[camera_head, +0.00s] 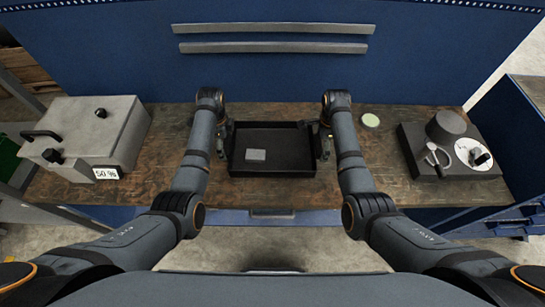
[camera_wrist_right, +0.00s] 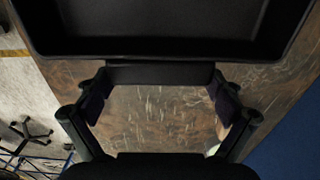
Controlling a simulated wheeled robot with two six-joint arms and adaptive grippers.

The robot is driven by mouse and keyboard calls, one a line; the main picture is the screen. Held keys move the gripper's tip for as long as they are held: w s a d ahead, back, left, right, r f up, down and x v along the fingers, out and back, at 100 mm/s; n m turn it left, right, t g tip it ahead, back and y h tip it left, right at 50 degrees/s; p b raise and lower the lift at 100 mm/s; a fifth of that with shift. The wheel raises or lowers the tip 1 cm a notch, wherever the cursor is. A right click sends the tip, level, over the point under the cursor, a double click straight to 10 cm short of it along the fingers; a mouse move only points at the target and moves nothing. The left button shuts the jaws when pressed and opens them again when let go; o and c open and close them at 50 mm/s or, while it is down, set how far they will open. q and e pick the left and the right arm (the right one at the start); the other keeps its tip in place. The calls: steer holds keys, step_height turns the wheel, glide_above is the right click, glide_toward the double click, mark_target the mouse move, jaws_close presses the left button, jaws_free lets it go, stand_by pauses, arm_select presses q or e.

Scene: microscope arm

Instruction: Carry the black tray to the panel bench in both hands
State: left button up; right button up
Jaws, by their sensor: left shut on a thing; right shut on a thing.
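The black tray (camera_head: 290,140) is between my two grippers in the head view, over the worn brown bench top (camera_head: 385,150). A small flat grey piece (camera_head: 255,155) lies in it, left of its middle. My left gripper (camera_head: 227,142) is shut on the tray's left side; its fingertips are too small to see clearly. My right gripper (camera_head: 321,142) is shut on the right side. In the right wrist view the right gripper (camera_wrist_right: 160,76) has its fingers at both ends of the tray's black handle (camera_wrist_right: 160,72). I cannot tell whether the tray touches the bench.
A grey box (camera_head: 100,125) marked "50 %" stands at the left. At the right are a pale green disc (camera_head: 371,120) and a black base (camera_head: 440,185) carrying several parts. A blue panel (camera_head: 270,80) with two grey rails rises behind. A blue cabinet (camera_head: 520,125) stands far right.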

arm_select(q)
step_height(320, 180, down, 3)
steer(key=shift+w+r+b, duration=0.1)
steer(key=shift+r+b, duration=0.1)
steer(key=shift+b, duration=0.8)
arm_select(e)
step_height(320, 180, down, 3)
steer(key=shift+w+r, duration=0.1)
steer(key=shift+r, duration=0.05)
arm_select(q)
steer(key=o, duration=1.2)
steer(key=shift+r, duration=0.1)
arm_select(e)
steer(key=o, duration=1.2)
steer(key=shift+r, duration=0.1)
arm_select(q)
step_height(320, 180, up, 12)
steer(key=shift+r, duration=0.1)
arm_select(e)
step_height(320, 180, up, 12)
steer(key=shift+r, duration=0.1)
